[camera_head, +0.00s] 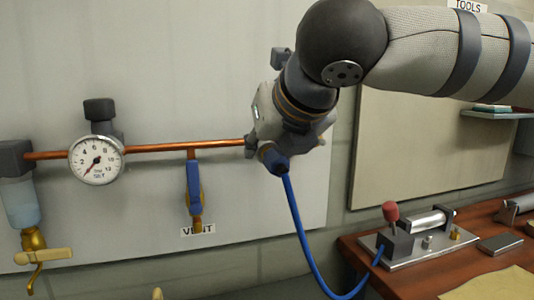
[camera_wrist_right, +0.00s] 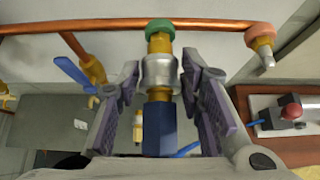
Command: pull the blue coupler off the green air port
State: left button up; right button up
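The blue coupler (camera_wrist_right: 158,130) with its silver sleeve (camera_wrist_right: 158,72) sits in line on the brass air port, whose green ring (camera_wrist_right: 160,27) is on the copper pipe. My right gripper (camera_wrist_right: 160,70) has one finger on either side of the sleeve, with what look like narrow gaps. In the head view my right gripper (camera_head: 262,148) is at the right end of the visible pipe and hides the green port. The coupler's blue end (camera_head: 274,160) shows below it, with a blue hose (camera_head: 299,220) hanging down. My left gripper is not in view.
A gauge (camera_head: 96,160) and a blue-handled vent valve (camera_head: 194,185) are on the pipe to the left. A port with an orange-red collar (camera_wrist_right: 259,35) is to the right in the wrist view. A red-knobbed device (camera_head: 397,244) stands on the wooden bench (camera_head: 350,243).

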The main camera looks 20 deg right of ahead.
aim_at(279, 157)
grip_shut()
jog(key=shift+s+d, duration=0.1)
jog(key=shift+s, duration=2.6)
jog(key=shift+s+d, duration=0.1)
jog(key=shift+s, duration=1.9)
